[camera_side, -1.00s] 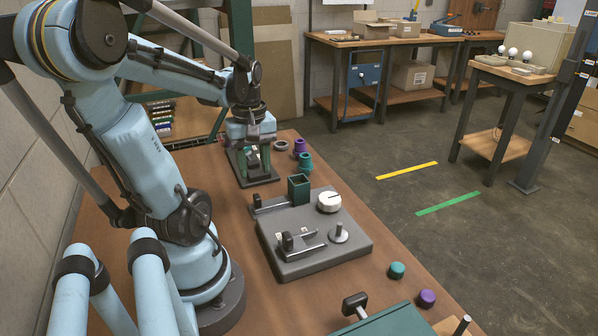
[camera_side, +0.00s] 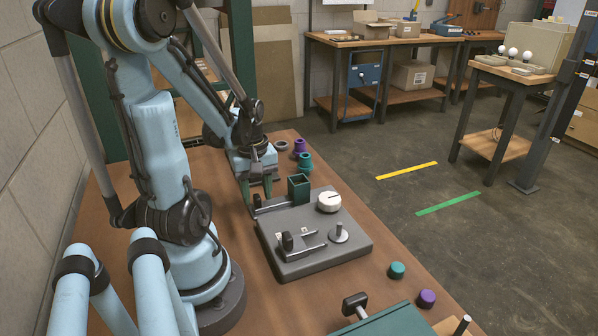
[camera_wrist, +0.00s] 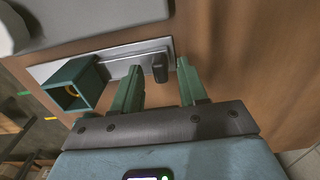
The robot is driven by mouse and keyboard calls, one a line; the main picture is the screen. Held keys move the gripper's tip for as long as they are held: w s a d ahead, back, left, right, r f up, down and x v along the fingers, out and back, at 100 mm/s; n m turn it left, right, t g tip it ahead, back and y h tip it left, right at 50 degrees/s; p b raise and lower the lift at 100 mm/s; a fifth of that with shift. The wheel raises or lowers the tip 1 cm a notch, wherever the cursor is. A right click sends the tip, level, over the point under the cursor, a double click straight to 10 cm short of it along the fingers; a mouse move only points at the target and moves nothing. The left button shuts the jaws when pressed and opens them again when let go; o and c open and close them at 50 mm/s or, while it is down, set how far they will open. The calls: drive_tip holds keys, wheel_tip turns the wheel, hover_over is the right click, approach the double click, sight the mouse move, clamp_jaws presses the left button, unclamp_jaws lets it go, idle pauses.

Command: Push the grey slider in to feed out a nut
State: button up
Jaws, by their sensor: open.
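The grey slider (camera_wrist: 115,62) is a flat metal bar with an upright black knob (camera_wrist: 160,68). In the side view the knob (camera_side: 257,201) stands at the left of the dark green square hopper (camera_side: 299,188). The hopper also shows in the wrist view (camera_wrist: 75,86), with a yellow-orange ring partly visible inside. My gripper (camera_side: 256,191) points down at the knob end of the slider. In the wrist view my gripper (camera_wrist: 160,72) is open, with the black knob between its green fingertips and a gap visible on both sides. Contact with the bar cannot be told.
A grey fixture plate (camera_side: 318,258) carries a white dial (camera_side: 329,202), a metal peg (camera_side: 339,233) and a black-handled clamp (camera_side: 288,241). Teal (camera_side: 305,163) and purple (camera_side: 299,147) parts stand behind the hopper. A green box (camera_side: 390,322) lies at the front. Bare tabletop lies left of the plate.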

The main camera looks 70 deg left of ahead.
sight(270, 203)
drive_tip(key=shift+c, duration=0.3)
clamp_jaws()
drive_tip(key=shift+w, duration=1.6)
drive_tip(key=shift+o, duration=0.3)
unclamp_jaws()
wheel_tip(270, 203, up, 12)
